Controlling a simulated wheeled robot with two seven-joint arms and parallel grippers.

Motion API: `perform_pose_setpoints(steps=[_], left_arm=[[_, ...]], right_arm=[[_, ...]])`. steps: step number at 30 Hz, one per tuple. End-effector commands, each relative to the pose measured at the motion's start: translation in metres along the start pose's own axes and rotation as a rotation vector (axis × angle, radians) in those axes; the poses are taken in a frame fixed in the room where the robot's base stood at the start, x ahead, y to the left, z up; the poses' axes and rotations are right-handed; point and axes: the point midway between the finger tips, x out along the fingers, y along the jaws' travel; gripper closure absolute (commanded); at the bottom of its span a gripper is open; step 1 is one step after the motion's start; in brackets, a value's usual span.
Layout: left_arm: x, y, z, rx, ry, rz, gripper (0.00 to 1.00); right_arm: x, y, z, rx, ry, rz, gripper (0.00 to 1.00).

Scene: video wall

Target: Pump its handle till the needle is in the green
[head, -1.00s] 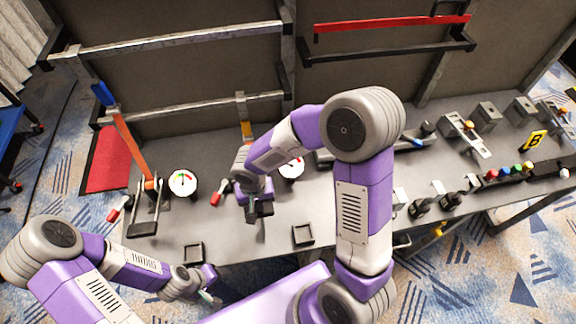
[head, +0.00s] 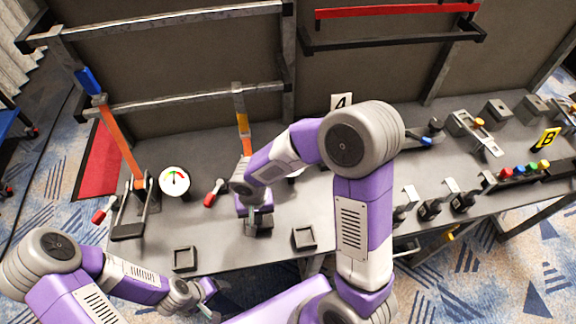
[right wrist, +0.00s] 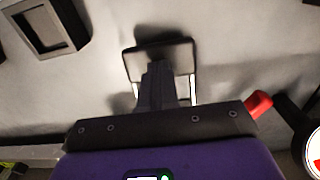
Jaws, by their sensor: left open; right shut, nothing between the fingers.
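Two hand pumps stand on the bench in the head view. The left pump has an upright orange handle (head: 122,145) with a blue grip (head: 88,80). Its round white gauge (head: 174,180) has green and red marks; its needle is too small to read surely. The second pump's yellow-orange handle (head: 243,132) stands behind my right arm, which hides its gauge. My right gripper (head: 257,215) is shut and empty over that pump's dark front plate (head: 262,224). In the right wrist view its fingers (right wrist: 155,82) overlap the plate (right wrist: 165,52); contact is unclear. My left gripper (head: 208,292) is open, low before the bench.
Red-gripped levers (head: 212,195) stand beside the pumps. Two small square trays, left (head: 184,259) and right (head: 304,238), sit near the bench's front edge. Metal rails (head: 180,102) run behind. A "4" card (head: 341,102) stands behind my right arm. Coloured buttons (head: 518,170) are at right.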

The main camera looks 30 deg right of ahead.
Motion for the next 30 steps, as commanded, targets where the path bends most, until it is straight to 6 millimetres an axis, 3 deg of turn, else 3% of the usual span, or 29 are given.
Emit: perform_pose_setpoints(steps=[2, 8, 24, 30], left_arm=[[0.01, -0.004, -0.001, 0.0, 0.0, 0.0, 0.34], [0.0, 0.0, 0.0, 0.0, 0.0, 0.0, 0.34], [-0.051, 0.019, 0.002, 0.001, 0.001, 0.001, 0.34], [-0.06, 0.023, 0.002, 0.001, 0.001, 0.001, 0.34]], right_arm=[[0.011, 0.001, 0.001, 0.001, -0.003, 0.001, 1.0], [-0.001, 0.0, 0.001, 0.0, -0.003, 0.002, 1.0], [-0.077, 0.0, 0.0, 0.0, -0.001, 0.001, 1.0], [-0.092, 0.0, 0.001, -0.001, -0.002, 0.001, 1.0]])
